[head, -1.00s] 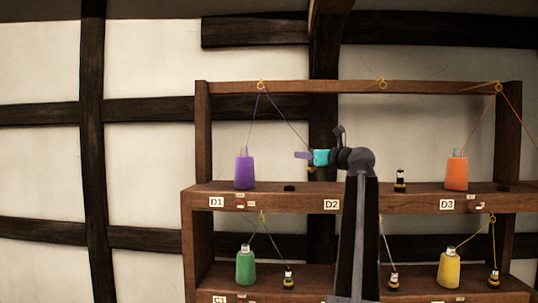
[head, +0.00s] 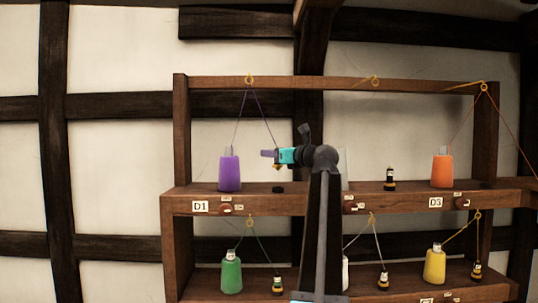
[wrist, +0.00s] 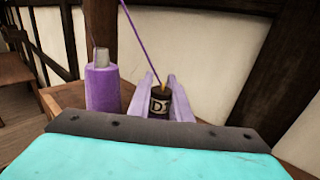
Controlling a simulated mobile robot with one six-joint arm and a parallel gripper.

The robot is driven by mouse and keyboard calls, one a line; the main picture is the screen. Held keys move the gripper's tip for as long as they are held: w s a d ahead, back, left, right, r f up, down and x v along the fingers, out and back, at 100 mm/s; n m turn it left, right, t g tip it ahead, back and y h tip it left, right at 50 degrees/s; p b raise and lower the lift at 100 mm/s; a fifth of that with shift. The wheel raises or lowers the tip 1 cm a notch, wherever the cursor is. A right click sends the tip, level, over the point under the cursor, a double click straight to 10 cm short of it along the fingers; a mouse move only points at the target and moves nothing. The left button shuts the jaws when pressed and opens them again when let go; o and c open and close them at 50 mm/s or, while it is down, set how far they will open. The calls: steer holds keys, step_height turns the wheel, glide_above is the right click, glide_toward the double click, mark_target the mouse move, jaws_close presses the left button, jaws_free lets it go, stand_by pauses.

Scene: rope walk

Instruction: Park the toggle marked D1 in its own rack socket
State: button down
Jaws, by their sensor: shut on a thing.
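My gripper (head: 268,153), with purple fingers, is shut on a dark toggle in the upper left bay of the rack. The wrist view shows the toggle (wrist: 159,106) between the fingers, with a pale label that starts with D; the rest is hard to read. A purple cord (wrist: 141,43) rises from its yellowish top. In the head view the cord runs through a yellow ring (head: 249,80) to the purple spool (head: 230,173). A dark round socket (head: 278,189) lies on the shelf right of the D1 label (head: 200,207). The toggle appears above it, apart from it.
The purple spool also stands left of the fingers in the wrist view (wrist: 103,82). To the right are another upright toggle (head: 390,179) and an orange spool (head: 442,171). The lower shelf holds a green spool (head: 232,272), a yellow spool (head: 434,264) and several toggles.

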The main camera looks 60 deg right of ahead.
steer(key=shift+f, duration=2.9)
steer(key=shift+s+f, duration=0.1)
steer(key=shift+f, duration=0.45)
steer(key=c, duration=1.9)
jaws_free()
steer(key=shift+s+a, duration=0.1)
steer(key=shift+v, duration=5.4)
